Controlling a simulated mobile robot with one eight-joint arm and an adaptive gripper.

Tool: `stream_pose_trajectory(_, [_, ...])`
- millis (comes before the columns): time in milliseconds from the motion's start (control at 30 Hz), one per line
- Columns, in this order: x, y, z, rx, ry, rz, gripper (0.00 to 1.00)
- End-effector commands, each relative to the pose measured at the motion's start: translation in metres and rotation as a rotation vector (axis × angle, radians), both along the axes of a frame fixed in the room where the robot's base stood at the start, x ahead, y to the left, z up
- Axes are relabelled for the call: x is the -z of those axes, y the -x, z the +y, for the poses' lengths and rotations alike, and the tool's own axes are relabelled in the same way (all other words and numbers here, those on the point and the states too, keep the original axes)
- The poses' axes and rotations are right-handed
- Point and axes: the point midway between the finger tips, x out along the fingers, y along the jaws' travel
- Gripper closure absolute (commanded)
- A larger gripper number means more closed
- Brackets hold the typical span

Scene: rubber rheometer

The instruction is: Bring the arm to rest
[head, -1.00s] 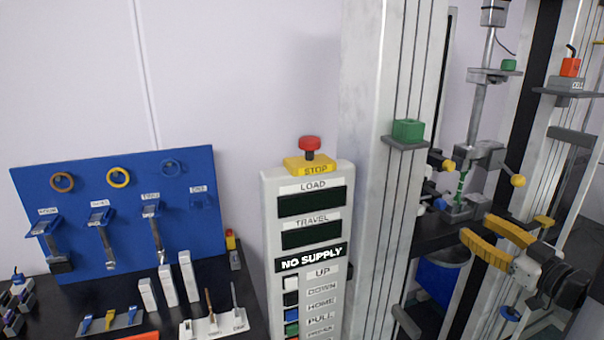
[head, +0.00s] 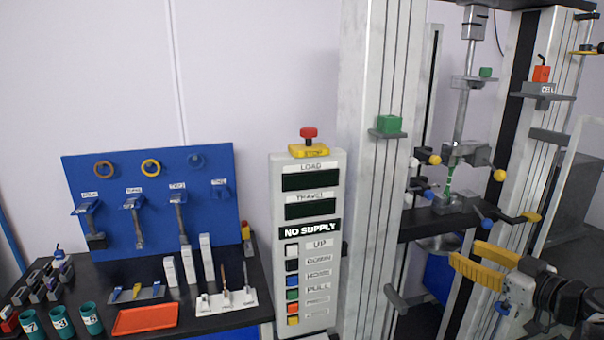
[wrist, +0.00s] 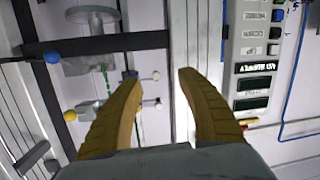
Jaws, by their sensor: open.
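My gripper (head: 482,258) is at the lower right of the head view, in front of the test frame. Its two yellow fingers are apart and nothing shows between them. In the wrist view my gripper (wrist: 158,85) also has its fingers spread, with the frame's pale column behind the gap. My dark arm enters from the right edge of the head view.
The test frame's column (head: 372,200) stands left of my gripper, with a dark crossbeam (head: 425,222) behind. A control panel (head: 308,240) reads "NO SUPPLY". A black bench (head: 110,275) with a blue tool board (head: 150,235) is at left. An orange tray (head: 146,320) lies on it.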

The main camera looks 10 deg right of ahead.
Motion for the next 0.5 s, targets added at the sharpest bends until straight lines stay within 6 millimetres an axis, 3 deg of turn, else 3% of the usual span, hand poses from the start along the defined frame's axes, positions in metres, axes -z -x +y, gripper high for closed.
stream_pose_trajectory(167, [0.027,-0.011,0.063,-0.052,-0.076,0.165,0.54])
stream_pose_trajectory(300, [0.058,-0.008,0.129,-0.075,-0.13,0.351,0.54])
stream_pose_trajectory(367, [0.076,0.001,0.163,-0.074,-0.147,0.451,0.54])
stream_pose_trajectory(500, [0.121,0.042,0.237,-0.009,-0.139,0.682,0.54])
